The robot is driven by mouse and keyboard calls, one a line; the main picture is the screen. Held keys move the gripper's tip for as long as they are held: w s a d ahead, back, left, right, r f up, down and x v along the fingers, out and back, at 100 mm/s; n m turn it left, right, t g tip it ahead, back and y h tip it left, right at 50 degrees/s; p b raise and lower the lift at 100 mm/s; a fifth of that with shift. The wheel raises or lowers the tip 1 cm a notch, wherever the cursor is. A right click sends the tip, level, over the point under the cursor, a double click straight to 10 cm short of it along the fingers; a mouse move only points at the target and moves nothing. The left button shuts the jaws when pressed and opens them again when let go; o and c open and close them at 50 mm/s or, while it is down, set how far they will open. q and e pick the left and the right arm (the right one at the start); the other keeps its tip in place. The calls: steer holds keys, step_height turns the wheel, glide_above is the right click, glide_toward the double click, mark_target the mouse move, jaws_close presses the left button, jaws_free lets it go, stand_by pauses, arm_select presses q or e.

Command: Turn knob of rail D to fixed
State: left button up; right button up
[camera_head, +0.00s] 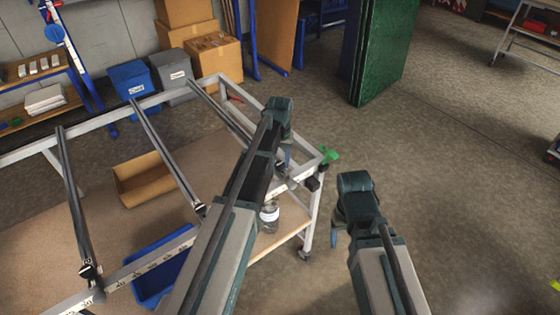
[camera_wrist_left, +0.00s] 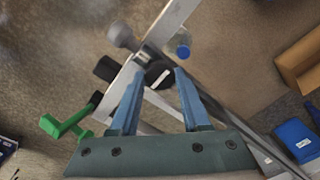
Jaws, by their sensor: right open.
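In the left wrist view, a round black knob with a white line (camera_wrist_left: 157,77) sits on the frame at the end of a rail. The two blue fingers of my left gripper (camera_wrist_left: 160,73) are open on either side of it, and I cannot tell whether they touch it. In the head view my left gripper (camera_head: 286,160) is over the right end of the frame, and my arm hides most of that knob. Other knobs sit at the near ends of the left rail (camera_head: 89,270) and middle rail (camera_head: 200,210). Rail letters are unreadable. My right gripper (camera_head: 338,238) is open and empty, right of the frame.
A green handle (camera_head: 330,155) sticks out at the frame's right corner. Below the rails are a jar (camera_head: 269,217), a blue bin (camera_head: 160,280) and an open cardboard box (camera_head: 150,180). Boxes (camera_head: 215,57) stand behind.

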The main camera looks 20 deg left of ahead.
mark_target(280, 164)
arm_select(q)
steer(key=o, duration=0.5)
steer(key=shift+r, duration=0.15)
step_height(280, 164, up, 14)
steer(key=p, duration=1.3)
steer(key=shift+f+p, duration=0.25)
steer(key=shift+p, duration=0.15)
steer(key=s+d+f+m+b, duration=0.1)
steer(key=s+d+f+b, duration=0.3)
steer(key=s, duration=0.4)
steer(key=s+d+f+m+b, duration=0.2)
steer(key=s+d+f+b, duration=0.2)
steer(key=s, duration=0.4)
steer(key=s+d+f+m+y+b, duration=0.1)
steer(key=s+d+f+m+b, duration=0.1)
steer(key=s+d+f+b, duration=0.3)
steer(key=shift+s+f, duration=0.15)
steer(key=shift+s, duration=1.4)
